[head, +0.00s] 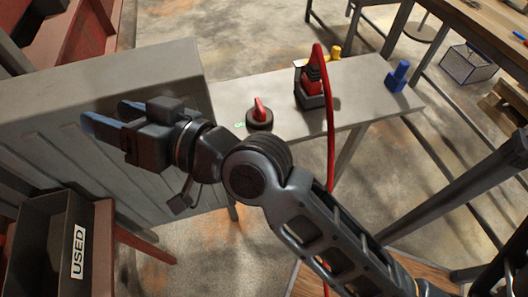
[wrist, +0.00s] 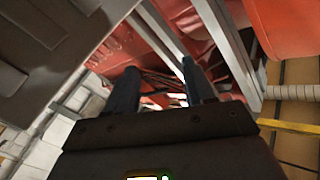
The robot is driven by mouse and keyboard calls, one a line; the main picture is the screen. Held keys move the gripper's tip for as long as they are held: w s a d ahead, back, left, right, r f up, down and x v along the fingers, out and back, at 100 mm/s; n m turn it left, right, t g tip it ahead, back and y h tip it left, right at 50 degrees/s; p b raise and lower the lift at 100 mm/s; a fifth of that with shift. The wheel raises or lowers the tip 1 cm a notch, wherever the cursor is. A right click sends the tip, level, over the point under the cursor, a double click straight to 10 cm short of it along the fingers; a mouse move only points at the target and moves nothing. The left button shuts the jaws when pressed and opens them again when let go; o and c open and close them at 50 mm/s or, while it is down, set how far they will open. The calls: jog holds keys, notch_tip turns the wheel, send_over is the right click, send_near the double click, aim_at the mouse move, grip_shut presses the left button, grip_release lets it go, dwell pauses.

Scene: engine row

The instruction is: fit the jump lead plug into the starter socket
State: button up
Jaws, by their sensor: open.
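The jump lead plug (head: 313,78) appears to be the red piece standing in a dark holder (head: 311,100) on the grey bench. A thick red lead (head: 331,130) arches from its top and hangs down over the bench's front edge. My gripper (head: 103,114) is at the left, over the grey ribbed cabinet, well away from the plug. Its two fingers are apart with nothing between them, as the wrist view (wrist: 159,70) also shows. I cannot pick out the starter socket in either view.
A red-handled rotary knob (head: 260,114), a yellow piece (head: 335,53) and a blue piece (head: 398,76) stand on the grey bench (head: 355,95). The grey cabinet (head: 90,85) fills the left. A dark bin labelled USED (head: 45,240) is at lower left. A wooden table is at upper right.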

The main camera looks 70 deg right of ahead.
jog(key=s+f+g+h, duration=0.2)
jog(key=s+f, duration=0.6)
jog(key=s, duration=0.6)
jog(key=s+d+n, duration=0.1)
jog(key=s+n, duration=0.1)
jog(key=s, duration=0.5)
jog(key=s+d+f+n+g+y, duration=0.1)
jog(key=s+d+n, duration=0.1)
jog(key=s, duration=0.6)
jog(key=shift+s+d+n, duration=0.15)
jog(key=shift+d+n, duration=0.15)
jog(key=shift+n, duration=0.4)
jog(key=shift+c, duration=0.5)
